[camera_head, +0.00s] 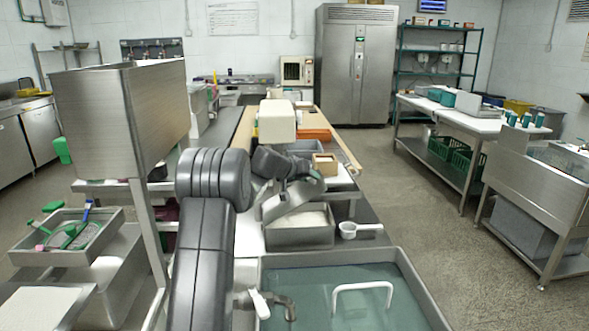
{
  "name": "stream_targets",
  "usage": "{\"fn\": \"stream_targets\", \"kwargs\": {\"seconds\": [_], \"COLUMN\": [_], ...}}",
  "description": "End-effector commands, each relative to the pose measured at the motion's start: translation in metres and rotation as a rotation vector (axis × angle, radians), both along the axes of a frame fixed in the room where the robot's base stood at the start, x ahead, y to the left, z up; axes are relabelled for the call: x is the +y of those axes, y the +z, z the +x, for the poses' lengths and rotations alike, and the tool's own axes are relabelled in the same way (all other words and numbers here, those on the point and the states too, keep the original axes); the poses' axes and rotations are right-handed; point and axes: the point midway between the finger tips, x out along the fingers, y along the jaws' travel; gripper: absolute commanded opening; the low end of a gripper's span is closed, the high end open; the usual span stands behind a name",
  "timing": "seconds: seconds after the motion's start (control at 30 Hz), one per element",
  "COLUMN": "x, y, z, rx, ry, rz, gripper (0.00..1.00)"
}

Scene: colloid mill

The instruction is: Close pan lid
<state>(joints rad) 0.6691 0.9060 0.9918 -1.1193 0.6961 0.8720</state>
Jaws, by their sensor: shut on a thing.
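A steel pan (300,237) with pale contents stands on the counter in the middle of the view, its top partly uncovered. A grey metal lid (292,198) is tilted above the pan's back left part, with its right side higher. My dark arm reaches in from the bottom left, and my gripper (303,187) is at the lid's upper right side, shut on it. The fingertips and the exact grip are small and partly hidden by my own wrist. Whether the lid touches the pan's rim cannot be told.
A basin (424,286) with a teal surface and a white handle (362,288) fills the front. A white scoop (360,230) lies right of the pan. A small wooden box (325,164) stands behind it. A tall steel hopper (125,110) stands left.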

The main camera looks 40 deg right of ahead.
Motion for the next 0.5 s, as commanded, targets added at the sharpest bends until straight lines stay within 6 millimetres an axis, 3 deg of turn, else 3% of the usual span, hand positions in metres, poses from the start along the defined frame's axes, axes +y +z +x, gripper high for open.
{"fn": "stream_targets", "kwargs": {"seconds": [0.4,0.5], "x": [-0.033,-0.036], "y": [-0.056,-0.071], "z": [-0.019,-0.022], "rx": [-0.166,-0.163], "ry": [-0.001,0.001], "rz": [0.267,0.268], "gripper": [0.00,0.00]}}
